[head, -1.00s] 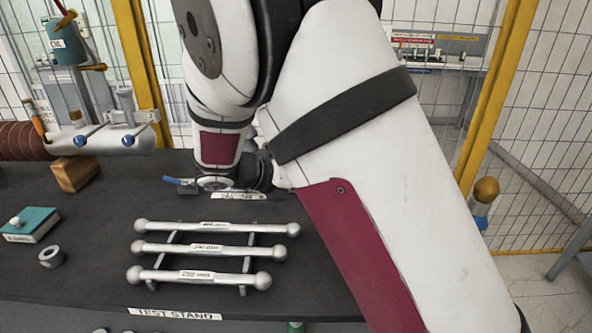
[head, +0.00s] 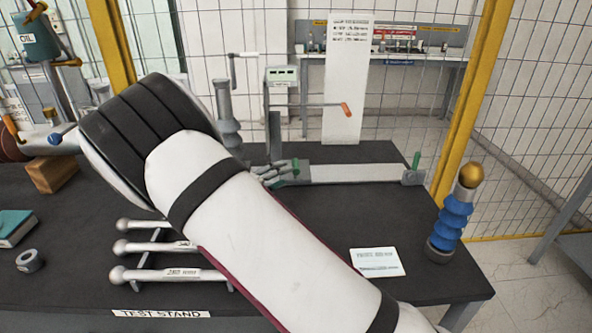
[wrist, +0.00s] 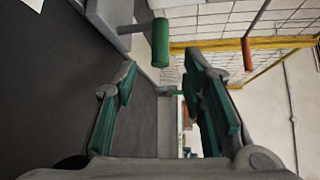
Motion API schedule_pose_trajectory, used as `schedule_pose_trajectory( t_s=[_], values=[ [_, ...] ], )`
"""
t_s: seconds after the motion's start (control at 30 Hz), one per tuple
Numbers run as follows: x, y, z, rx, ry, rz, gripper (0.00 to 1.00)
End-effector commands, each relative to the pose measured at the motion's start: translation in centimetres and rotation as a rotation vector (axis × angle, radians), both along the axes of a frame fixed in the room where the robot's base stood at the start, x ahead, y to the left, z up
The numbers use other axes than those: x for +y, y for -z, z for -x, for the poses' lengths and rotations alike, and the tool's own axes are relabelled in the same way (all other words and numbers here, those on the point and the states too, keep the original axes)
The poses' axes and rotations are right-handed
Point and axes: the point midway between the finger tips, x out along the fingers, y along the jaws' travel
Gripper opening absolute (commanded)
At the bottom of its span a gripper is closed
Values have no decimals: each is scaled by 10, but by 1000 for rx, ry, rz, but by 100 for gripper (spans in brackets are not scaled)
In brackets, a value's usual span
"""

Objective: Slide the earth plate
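A long pale flat bar (head: 345,174), probably the earth plate, lies along the back of the dark table in the head view. A green upright handle (head: 414,162) stands at its right end. My gripper (head: 277,174) is beside the bar's left end, partly hidden by my arm; small green parts there are too small to tell apart. In the wrist view my gripper (wrist: 160,72) is open, with green pads on both fingers and nothing between them. A green cylindrical handle (wrist: 161,42) on a grey piece shows beyond the fingertips, apart from them.
A crank post (head: 275,100) with an orange handle stands behind the bar's left end. A blue insulator (head: 451,222) stands at the right table edge. Silver rods (head: 160,275) lie at the front left. A white card (head: 378,262) lies on the table. Mesh fencing (head: 420,60) stands behind.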

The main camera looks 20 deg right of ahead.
Motion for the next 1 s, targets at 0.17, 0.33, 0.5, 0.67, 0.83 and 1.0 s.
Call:
schedule_pose_trajectory(
  t_s=[0.17, 0.33, 0.5, 0.67, 0.83, 1.0],
  values=[
    [-30, 5, -18, -1, 2, -1, 38],
    [-49, 8, -29, -1, 2, -1, 38],
    [-57, 9, -35, -2, 0, -2, 38],
    [-58, 9, -35, -1, -1, -2, 38],
    [-58, 9, -35, -1, -1, -2, 31],
    [-58, 9, -35, -1, 0, -2, 0]
  ],
)
